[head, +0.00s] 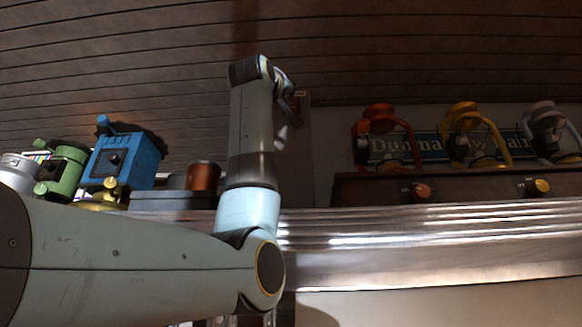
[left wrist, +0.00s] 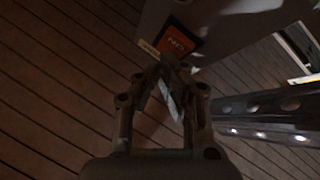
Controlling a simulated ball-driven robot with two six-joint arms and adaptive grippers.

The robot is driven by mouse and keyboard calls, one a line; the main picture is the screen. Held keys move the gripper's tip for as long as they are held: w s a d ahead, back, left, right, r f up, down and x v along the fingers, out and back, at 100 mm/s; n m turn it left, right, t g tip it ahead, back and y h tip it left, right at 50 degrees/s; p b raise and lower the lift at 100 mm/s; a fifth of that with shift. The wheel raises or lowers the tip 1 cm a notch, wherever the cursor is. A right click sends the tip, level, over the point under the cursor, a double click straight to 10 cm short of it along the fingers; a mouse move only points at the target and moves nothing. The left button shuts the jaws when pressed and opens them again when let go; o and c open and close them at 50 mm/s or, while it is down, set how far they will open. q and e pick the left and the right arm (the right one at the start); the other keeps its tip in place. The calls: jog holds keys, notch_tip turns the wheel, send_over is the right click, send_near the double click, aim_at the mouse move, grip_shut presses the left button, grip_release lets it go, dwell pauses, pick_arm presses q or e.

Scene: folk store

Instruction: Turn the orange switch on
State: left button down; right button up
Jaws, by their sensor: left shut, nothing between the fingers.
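A small orange square plate (left wrist: 176,41) with unclear lettering sits on a grey upright surface at the top of the left wrist view. It looks like the orange switch, but whether it is on or off cannot be told. My left gripper (left wrist: 172,66) is shut and empty, its fingertips close below the plate in that view; contact cannot be told. In the head view my left gripper (head: 284,92) is at the raised end of my arm, beside a grey post (head: 308,150). An orange-red knob (head: 420,191) sits on the dark shelf front at the right. My right gripper is not in view.
Orange (head: 380,112), yellow (head: 465,108) and grey (head: 548,115) lanterns stand on the right shelf, above a yellow knob (head: 541,186). A blue box-like device (head: 124,160), a green one (head: 66,170) and a copper cup (head: 203,176) stand left, behind my arm.

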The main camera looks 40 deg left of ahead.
pick_arm(q)
jog(key=shift+w, duration=0.1)
dwell(0.7)
jog(key=shift+w+a, duration=0.25)
jog(key=shift+w, duration=0.05)
jog(key=shift+w+a, duration=0.2)
jog(key=shift+w, duration=0.1)
dwell(0.8)
jog(key=shift+s+d, duration=0.1)
jog(key=shift+s, duration=0.05)
jog(key=shift+s+d, duration=0.4)
jog(key=shift+s, duration=0.2)
jog(key=shift+s+d+r+b, duration=0.1)
jog(key=shift+s+d+b, duration=0.1)
jog(key=shift+s+d, duration=0.4)
jog(key=shift+s+d+r+b, duration=0.15)
jog(key=shift+s+d+b, duration=0.1)
jog(key=shift+s, duration=0.6)
jog(key=shift+s+d+r+b, duration=0.1)
jog(key=shift+s+d+b, duration=0.1)
jog(key=shift+s+d, duration=0.4)
